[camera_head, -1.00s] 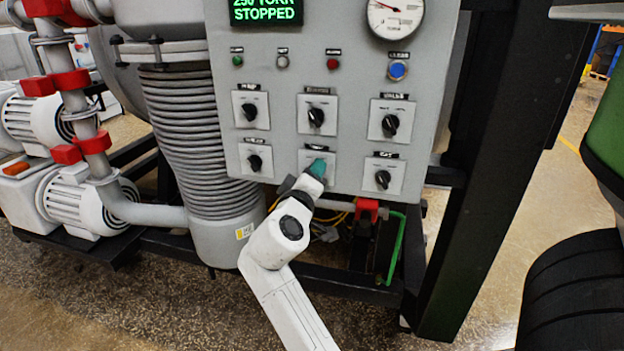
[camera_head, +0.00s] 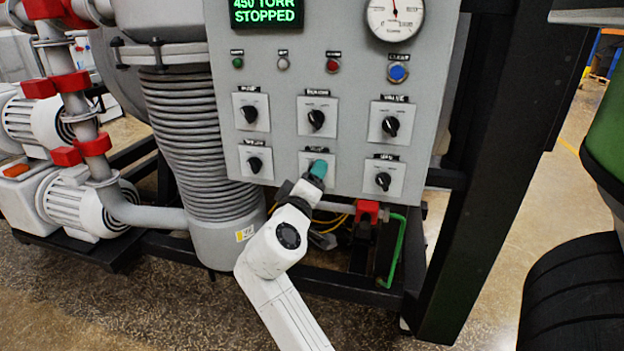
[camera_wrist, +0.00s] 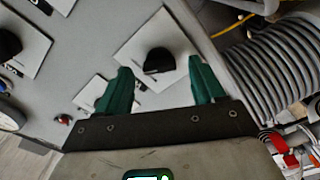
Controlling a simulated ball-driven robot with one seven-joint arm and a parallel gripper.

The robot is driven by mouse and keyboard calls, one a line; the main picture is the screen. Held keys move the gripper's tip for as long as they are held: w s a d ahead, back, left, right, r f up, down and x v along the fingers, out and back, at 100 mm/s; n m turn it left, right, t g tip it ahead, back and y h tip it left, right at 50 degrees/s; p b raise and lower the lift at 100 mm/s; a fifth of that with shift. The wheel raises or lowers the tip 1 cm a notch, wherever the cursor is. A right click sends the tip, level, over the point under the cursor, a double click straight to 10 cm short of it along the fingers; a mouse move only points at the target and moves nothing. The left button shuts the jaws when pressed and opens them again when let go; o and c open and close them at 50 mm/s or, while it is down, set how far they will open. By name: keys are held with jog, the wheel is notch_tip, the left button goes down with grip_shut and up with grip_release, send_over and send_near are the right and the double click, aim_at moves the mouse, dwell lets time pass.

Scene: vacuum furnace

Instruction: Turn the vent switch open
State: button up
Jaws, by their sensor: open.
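A grey control panel (camera_head: 345,75) carries rows of black rotary switches on white plates. My gripper (camera_head: 318,170) is at the bottom middle switch plate (camera_head: 308,160), which I take as the vent switch; its small label is too blurred to read surely, and its knob is hidden behind my teal fingers. In the wrist view the black knob (camera_wrist: 157,61) shows between the two green fingertips of my gripper (camera_wrist: 160,67), with a gap on each side. The fingers are open. The panel's green display (camera_head: 266,12) reads 450 TORR STOPPED.
Neighbouring switches sit close: bottom left (camera_head: 255,164), bottom right (camera_head: 383,181) and upper middle (camera_head: 316,118). A dial gauge (camera_head: 395,17) and a blue button (camera_head: 398,73) are higher up. A ribbed grey column (camera_head: 200,140) stands left, a black frame post (camera_head: 485,170) right.

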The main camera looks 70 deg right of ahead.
jog(key=a, duration=0.9)
jog(key=shift+s+a+b, duration=0.2)
jog(key=shift+s+b, duration=0.15)
jog(key=shift+b, duration=0.05)
